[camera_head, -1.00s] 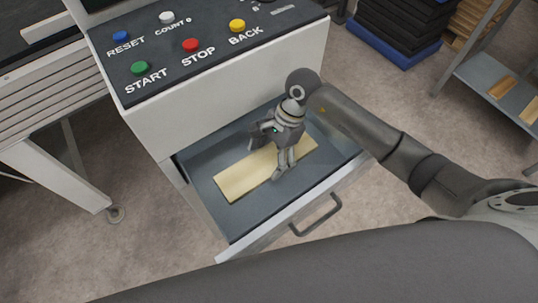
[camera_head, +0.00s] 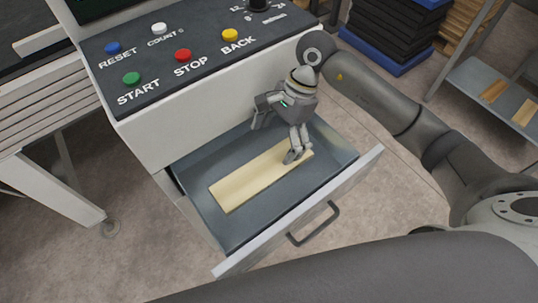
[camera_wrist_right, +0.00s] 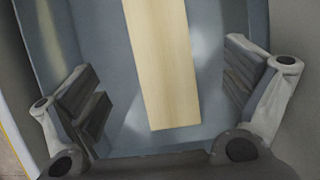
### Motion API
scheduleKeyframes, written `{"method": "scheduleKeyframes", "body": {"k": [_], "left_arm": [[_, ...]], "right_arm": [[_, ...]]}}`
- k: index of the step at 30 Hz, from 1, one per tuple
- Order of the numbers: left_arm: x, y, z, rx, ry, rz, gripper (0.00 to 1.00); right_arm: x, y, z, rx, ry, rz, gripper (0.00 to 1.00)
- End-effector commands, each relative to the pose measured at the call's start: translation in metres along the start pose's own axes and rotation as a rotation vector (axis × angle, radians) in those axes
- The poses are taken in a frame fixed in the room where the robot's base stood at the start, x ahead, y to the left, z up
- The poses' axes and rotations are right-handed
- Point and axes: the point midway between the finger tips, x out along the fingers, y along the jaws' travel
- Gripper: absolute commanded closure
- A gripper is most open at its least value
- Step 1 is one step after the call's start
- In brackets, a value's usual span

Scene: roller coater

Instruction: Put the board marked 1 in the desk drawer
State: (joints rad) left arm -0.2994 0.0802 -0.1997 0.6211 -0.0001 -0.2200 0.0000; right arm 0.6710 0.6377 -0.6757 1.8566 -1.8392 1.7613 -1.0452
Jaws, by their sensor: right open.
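A pale wooden board (camera_head: 245,180) lies flat in the open desk drawer (camera_head: 245,233). No number shows on its visible face. My right gripper (camera_head: 294,153) is above the board's right end and partly covers it. In the right wrist view the gripper (camera_wrist_right: 165,100) is open, its fingers wide apart on either side of the board (camera_wrist_right: 165,65), touching nothing I can see. The drawer floor (camera_wrist_right: 215,60) shows around the board. My left gripper is not in view.
The control panel (camera_head: 200,50) with coloured buttons stands above the drawer. The drawer's handle (camera_head: 315,224) faces the front. A metal shelf (camera_head: 490,95) with wooden boards is at the right, near a stack of dark trays on a blue base (camera_head: 385,60).

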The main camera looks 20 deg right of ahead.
Motion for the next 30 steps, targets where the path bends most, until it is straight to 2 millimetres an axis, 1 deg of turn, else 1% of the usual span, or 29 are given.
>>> {"method": "scheduleKeyframes", "body": {"k": [1, 3, 6, 9, 18, 20, 27, 30], "left_arm": [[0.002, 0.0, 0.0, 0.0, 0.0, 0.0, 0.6], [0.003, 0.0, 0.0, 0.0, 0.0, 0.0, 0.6], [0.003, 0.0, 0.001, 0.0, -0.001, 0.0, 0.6], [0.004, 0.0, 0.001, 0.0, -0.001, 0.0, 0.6], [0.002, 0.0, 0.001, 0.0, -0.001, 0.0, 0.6], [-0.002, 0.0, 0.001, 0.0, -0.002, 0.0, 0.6], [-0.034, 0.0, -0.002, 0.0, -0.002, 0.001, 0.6], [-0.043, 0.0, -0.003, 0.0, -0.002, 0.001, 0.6]], "right_arm": [[-0.008, 0.0, -0.001, -0.001, 0.002, -0.002, 0.04], [-0.017, -0.001, -0.001, 0.0, 0.001, -0.002, 0.04], [-0.025, 0.0, 0.0, 0.0, 0.0, -0.001, 0.04], [-0.028, 0.0, 0.0, 0.0, 0.0, 0.001, 0.04], [-0.029, 0.0, 0.001, 0.0, -0.001, 0.001, 0.04], [-0.033, 0.0, 0.002, 0.0, -0.001, 0.001, 0.04], [-0.063, 0.0, 0.015, 0.0, -0.001, 0.001, 0.04], [-0.071, 0.0, 0.018, 0.0, -0.001, 0.001, 0.04]]}}
